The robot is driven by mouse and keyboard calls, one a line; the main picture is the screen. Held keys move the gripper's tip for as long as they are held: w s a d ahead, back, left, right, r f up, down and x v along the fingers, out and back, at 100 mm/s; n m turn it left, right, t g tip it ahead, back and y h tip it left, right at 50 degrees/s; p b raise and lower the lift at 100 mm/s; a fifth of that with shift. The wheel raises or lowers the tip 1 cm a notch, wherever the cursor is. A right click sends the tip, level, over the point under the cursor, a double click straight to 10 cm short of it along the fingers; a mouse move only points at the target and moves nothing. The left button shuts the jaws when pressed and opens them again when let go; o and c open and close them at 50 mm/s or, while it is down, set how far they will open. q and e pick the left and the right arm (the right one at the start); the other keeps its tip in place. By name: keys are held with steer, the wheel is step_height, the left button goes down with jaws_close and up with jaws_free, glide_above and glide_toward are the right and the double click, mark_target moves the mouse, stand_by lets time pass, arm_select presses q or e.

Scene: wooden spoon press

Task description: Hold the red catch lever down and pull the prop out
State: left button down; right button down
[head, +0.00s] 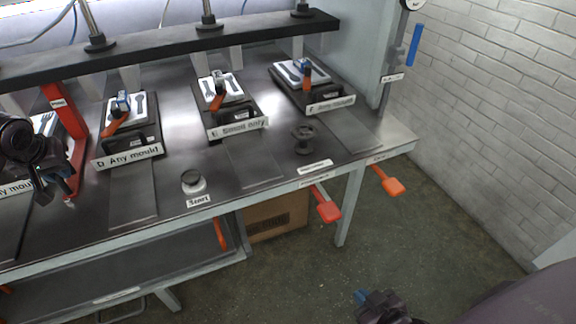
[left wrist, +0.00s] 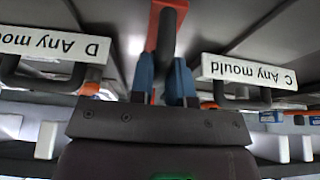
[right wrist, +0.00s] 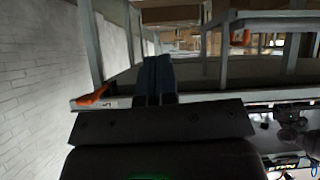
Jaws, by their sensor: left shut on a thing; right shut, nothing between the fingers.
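A red post (head: 72,130) stands on the bench at the left, under the black beam. My left gripper (head: 66,174) is in front of its lower part. In the left wrist view, its blue fingers (left wrist: 164,75) are shut on a black round bar (left wrist: 166,38), with a red piece (left wrist: 170,4) at the bar's far end. A red paddle lever (head: 327,208) and an orange paddle lever (head: 391,183) stick out below the front edge. I cannot read their labels. My right gripper (head: 362,296) is shut and empty, low over the floor, apart from both levers.
Several mould stations, including Any mould D (head: 130,157), stand on the bench (head: 235,165). A black spool-like piece (head: 303,140) stands near its front edge. A cardboard box (head: 278,217) is underneath. A brick wall (head: 505,110) is at right; the floor in front is clear.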

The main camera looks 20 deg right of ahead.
arm_select(q)
steer(key=shift+f, duration=0.1)
arm_select(e)
steer(key=w+r+g, duration=0.2)
steer(key=w+r, duration=0.2)
steer(key=w+a+r+g+y, duration=0.1)
steer(key=w+r+g, duration=0.1)
steer(key=w+r, duration=0.2)
steer(key=w+a+r+g+y, duration=0.1)
steer(key=w+r+g, duration=0.1)
steer(key=w+r, duration=0.3)
steer(key=shift+w+r+m, duration=0.1)
steer(key=shift+w+m, duration=0.2)
steer(key=shift+w, duration=0.45)
steer(key=w+d+r+g+h, duration=0.1)
steer(key=d+r+g+h, duration=0.15)
steer(key=r, duration=0.55)
steer(key=shift+m+t, duration=0.25)
steer(key=shift+m, duration=0.05)
steer(key=shift+w+x, duration=0.2)
steer(key=shift+x, duration=3.7)
steer(key=shift+d, duration=0.2)
